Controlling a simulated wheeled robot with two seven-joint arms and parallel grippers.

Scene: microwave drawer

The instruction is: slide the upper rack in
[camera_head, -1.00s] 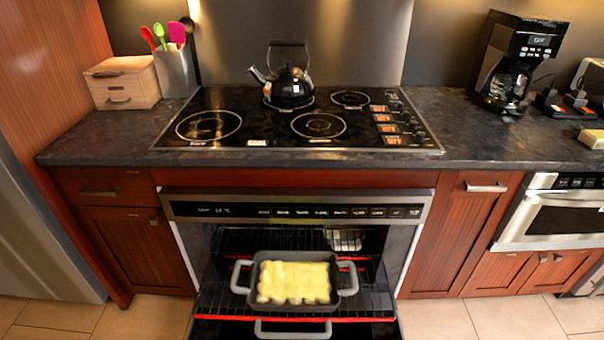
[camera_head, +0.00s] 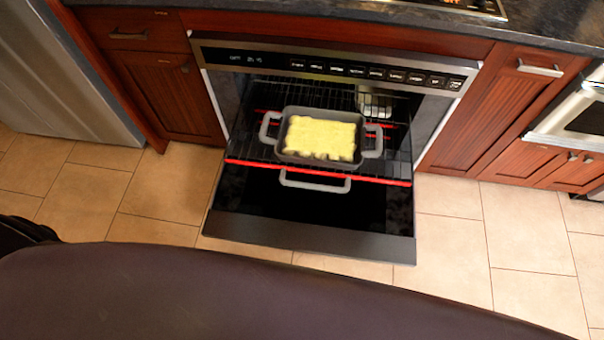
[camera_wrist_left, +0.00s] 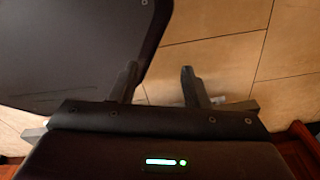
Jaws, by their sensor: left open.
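The upper rack (camera_head: 398,165) is a dark wire rack with a red front edge, and it sticks out of the oven (camera_head: 330,67) in the head view. A grey baking dish (camera_head: 283,151) with yellow food (camera_head: 320,138) stands on it, with a grey handle at each side. My left gripper (camera_wrist_left: 158,82) shows only in the left wrist view. Its two fingers are apart with nothing between them, over the tiled floor and beside a dark rounded surface of my own body. It is away from the rack. My right gripper is in neither view.
The oven door (camera_head: 310,238) is folded down flat below the rack. A grey loop handle (camera_head: 315,185) shows under the red edge; I cannot tell what it belongs to. Wooden cabinets (camera_head: 165,98) flank the oven. Tiled floor (camera_head: 455,240) is clear on both sides.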

